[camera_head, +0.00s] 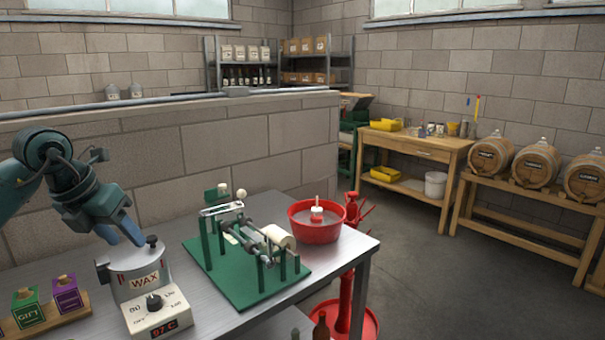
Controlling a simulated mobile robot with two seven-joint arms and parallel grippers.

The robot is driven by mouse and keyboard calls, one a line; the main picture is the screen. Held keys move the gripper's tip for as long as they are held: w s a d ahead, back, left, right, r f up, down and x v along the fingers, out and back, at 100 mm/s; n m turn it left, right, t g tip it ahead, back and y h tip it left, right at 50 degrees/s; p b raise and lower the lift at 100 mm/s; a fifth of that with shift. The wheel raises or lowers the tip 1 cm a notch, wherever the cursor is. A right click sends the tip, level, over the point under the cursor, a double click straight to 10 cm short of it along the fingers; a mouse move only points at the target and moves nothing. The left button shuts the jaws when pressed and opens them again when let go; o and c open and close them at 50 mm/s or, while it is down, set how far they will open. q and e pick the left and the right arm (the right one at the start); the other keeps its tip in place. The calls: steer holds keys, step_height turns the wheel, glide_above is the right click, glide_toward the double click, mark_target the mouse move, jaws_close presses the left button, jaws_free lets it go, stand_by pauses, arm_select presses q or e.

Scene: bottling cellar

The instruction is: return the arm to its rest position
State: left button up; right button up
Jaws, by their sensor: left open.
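My left arm (78,190) comes in from the left, bent at its joints. Its gripper (121,235) is open, with its blue fingers pointing down just over the rim of the wax pot (137,283). I cannot tell whether the fingertips touch the pot. Nothing shows between the fingers. The pot is a grey cylinder marked WAX, on a white base (158,315) with a dial and a red display. My right gripper is not in view.
On the metal table, a green-based labelling device (245,285) stands right of the pot, then a red basin (316,234). A wooden holder (78,314) with green and purple blocks stands at front left. A block wall (240,140) rises behind. A red stand (345,300) is beside the table.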

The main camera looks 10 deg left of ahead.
arm_select(q)
steer(key=w+d+f+m+h, duration=0.25)
steer(key=d+f+h, duration=0.35)
steer(key=d, duration=0.5)
steer(key=s+d+f+n+t+h, duration=0.1)
steer(key=s+d+f+n+h, duration=0.15)
steer(key=d+h, duration=0.45)
steer(key=s+d+f+n+t+h, duration=0.1)
steer(key=s+d+f+n+h, duration=0.2)
steer(key=d, duration=0.7)
step_height(320, 180, down, 14)
steer(key=s+a+n+t+y, duration=0.1)
steer(key=n+t+y, duration=0.45)
steer(key=n, duration=0.65)
steer(key=s+a+r+n+t+y, duration=0.15)
steer(key=n+t+y, duration=0.35)
steer(key=n, duration=0.7)
steer(key=s+d+f+n+g+y, duration=0.1)
steer(key=s+f+n+g+y, duration=0.2)
steer(key=s+f+n+g, duration=0.3)
steer(key=s+f, duration=0.5)
steer(key=f, duration=0.1)
steer(key=shift+d+g, duration=0.2)
steer(key=shift+g, duration=0.15)
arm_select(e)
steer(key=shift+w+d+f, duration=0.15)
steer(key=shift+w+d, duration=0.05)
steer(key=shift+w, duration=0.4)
